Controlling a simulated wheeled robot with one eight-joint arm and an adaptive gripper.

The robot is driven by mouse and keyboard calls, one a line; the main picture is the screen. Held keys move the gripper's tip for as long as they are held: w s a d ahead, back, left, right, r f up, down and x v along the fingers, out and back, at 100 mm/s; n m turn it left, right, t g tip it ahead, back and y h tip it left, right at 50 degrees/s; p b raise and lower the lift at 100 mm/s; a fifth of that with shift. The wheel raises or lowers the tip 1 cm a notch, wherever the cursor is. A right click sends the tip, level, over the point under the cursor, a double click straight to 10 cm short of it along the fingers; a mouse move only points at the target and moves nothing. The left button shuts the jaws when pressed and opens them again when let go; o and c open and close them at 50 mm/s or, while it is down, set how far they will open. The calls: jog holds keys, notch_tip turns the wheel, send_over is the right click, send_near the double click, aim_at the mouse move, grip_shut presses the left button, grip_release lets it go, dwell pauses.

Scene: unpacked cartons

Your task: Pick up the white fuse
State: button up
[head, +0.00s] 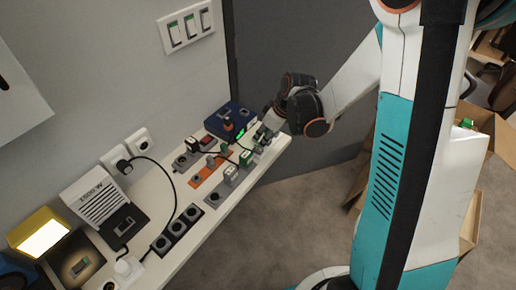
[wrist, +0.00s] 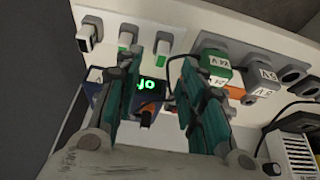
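Three small white blocks in grey holders stand along the bench edge in the wrist view: one with a dark end (wrist: 86,40) at left, and two with green ends, a middle one (wrist: 128,36) and a right one (wrist: 164,42). I cannot tell for sure which is the white fuse. My gripper (wrist: 157,95) is open and empty, its teal-padded fingers pointing towards the blocks. The left finger overlaps the middle block's lower part in the picture. In the head view my gripper (head: 266,133) is above the far right end of the bench, hiding part of that row.
A green block (wrist: 216,64) and a grey block (wrist: 260,78) stand right of the fingers. A blue device with a lit green display (wrist: 146,86) shows between the fingers. The white bench (head: 190,238) also carries black sockets (head: 178,240) and cables. Open floor lies to the right.

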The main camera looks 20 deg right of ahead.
aim_at(258, 143)
jog(key=b+x, duration=0.2)
jog(key=x, duration=0.3)
jog(key=shift+w+a+f, duration=0.1)
jog(key=shift+w+a, duration=0.05)
grip_shut()
